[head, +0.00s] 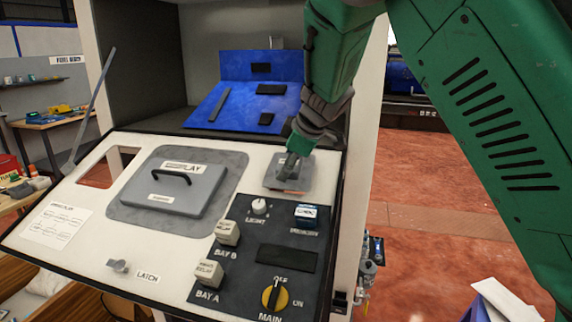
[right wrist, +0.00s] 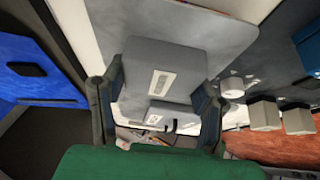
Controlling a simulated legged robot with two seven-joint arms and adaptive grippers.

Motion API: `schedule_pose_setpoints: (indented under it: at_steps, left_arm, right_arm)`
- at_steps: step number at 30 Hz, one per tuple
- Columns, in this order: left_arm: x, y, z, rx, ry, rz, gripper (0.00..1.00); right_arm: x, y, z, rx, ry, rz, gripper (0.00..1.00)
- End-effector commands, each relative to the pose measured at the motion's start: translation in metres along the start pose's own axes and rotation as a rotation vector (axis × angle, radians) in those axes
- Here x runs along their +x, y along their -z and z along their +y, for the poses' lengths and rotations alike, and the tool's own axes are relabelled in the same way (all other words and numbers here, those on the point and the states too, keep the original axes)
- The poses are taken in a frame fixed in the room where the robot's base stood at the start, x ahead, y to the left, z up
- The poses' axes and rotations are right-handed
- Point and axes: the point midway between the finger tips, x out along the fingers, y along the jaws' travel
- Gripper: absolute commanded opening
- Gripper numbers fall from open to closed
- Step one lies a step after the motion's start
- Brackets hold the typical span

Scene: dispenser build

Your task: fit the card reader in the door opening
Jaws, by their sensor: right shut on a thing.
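The card reader (head: 288,174) appears as a small grey piece with a rounded plate at the upper right of the white door (head: 75,235). My right gripper (head: 296,152) is shut on it from above. In the right wrist view the grey, labelled body (right wrist: 163,62) sits between the two fingers, in front of a wider grey plate. The door surface directly under the reader is hidden, so I cannot tell whether it is seated in an opening or just above the door. My left gripper is not in view.
A grey display cover (head: 178,186) with a black handle is on the door. A see-through opening (head: 108,167) lies left of it. A dark panel (head: 250,272) with knobs and blocks is below the reader. Blue plates (head: 262,95) stand inside the cabinet behind.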

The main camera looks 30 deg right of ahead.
Motion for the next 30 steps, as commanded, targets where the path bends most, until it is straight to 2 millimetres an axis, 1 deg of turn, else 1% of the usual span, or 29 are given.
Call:
schedule_pose_setpoints:
  at_steps: [10,30]
  left_arm:
    - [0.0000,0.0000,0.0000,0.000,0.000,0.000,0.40]
    - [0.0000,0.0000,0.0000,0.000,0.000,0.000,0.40]
  right_arm:
    - [0.0004,-0.0001,0.0004,0.000,-0.001,0.001,0.04]
    - [0.0077,-0.0039,0.0004,0.001,-0.001,0.000,0.04]
